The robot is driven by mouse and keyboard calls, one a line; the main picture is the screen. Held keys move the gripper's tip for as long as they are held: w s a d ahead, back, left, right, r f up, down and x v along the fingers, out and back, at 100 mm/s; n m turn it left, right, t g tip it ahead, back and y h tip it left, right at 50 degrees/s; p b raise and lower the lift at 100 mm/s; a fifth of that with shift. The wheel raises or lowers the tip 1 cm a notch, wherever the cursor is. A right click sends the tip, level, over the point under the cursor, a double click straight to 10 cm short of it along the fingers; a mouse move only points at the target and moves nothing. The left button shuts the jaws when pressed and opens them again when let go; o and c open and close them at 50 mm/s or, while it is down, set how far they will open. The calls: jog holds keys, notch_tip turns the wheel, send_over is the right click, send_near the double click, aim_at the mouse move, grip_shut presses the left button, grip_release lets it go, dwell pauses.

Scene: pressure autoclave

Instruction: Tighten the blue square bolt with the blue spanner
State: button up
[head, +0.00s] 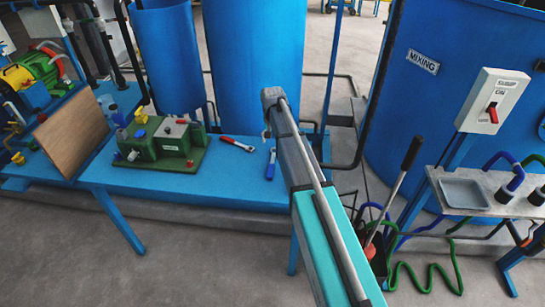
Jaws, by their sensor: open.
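The blue spanner (270,164) lies on the blue table (225,187), just left of my arm, pointing away from me. A green block device (160,145) stands on the table farther left, with small coloured parts on it. A small blue part (140,133) near its top left may be the blue square bolt, but its shape is too small to tell. My arm reaches up through the middle of the view, and its far end is right of the device and beyond the blue spanner. My gripper cannot be made out; the arm seems to hide it.
A red-handled spanner (238,144) lies between the device and the blue spanner. A brown board (72,131) leans at the left. Blue tanks (255,60) stand behind the table. A lever (403,165) rises right of my arm. The table's front strip is clear.

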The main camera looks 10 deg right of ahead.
jog(key=shift+w+r, duration=0.1)
jog(key=shift+w, duration=0.2)
jog(key=b, duration=0.9)
send_over(272, 164)
notch_tip(272, 164, down, 9)
jog(key=shift+w+r, duration=0.15)
jog(key=shift+r, duration=0.05)
jog(key=shift+f, duration=0.15)
dwell(0.3)
jog(key=shift+f+b, duration=2.45)
grip_shut()
